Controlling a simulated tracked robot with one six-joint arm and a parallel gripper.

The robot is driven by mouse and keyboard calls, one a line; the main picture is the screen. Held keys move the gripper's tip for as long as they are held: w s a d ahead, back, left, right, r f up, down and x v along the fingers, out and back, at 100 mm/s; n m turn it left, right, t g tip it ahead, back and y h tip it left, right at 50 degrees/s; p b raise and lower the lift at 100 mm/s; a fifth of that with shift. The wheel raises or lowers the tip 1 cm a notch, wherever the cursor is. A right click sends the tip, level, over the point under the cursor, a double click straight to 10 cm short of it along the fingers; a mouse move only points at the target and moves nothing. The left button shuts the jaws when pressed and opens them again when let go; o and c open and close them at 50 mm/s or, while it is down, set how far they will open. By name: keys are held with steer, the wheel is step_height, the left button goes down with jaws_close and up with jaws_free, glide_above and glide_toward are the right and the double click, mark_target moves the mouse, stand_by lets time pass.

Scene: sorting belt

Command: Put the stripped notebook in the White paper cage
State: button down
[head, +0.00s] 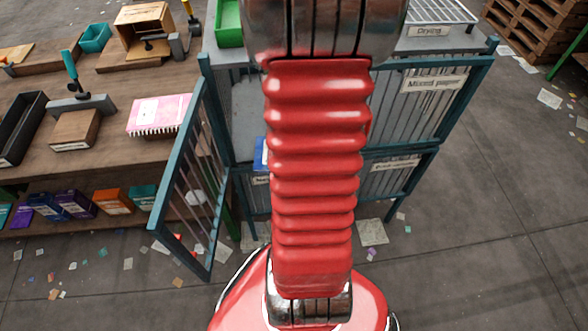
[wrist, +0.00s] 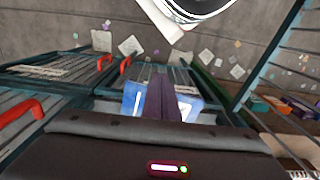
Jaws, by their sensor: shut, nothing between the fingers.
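A flat blue and white piece (wrist: 192,106), possibly the notebook, lies inside a cage compartment just beyond my gripper (wrist: 163,86). Only a sliver of the blue piece (head: 261,153) shows in the head view, left of my red arm. My gripper's dark fingers are shut and empty, pointing over the blue piece; whether they touch it I cannot tell. A teal-framed cage (head: 440,138) stands under my arm. The label on the compartment with the blue piece is hidden. Its teal gate (head: 180,180) hangs open to the left. My arm hides the gripper in the head view.
A pink notebook (head: 160,115) with a white toothed edge lies on the wooden bench (head: 125,170) at left. Bench fixtures, a black tray (head: 22,128) and boxes on a lower shelf are nearby. Paper scraps litter the floor. The floor at right is mostly clear.

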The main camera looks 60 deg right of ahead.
steer(key=w+d+f, duration=0.2)
steer(key=d+f, duration=0.1)
steer(key=f, duration=0.6)
steer(key=shift+w+f, duration=0.35)
steer(key=shift+f, duration=0.05)
stand_by(0.5)
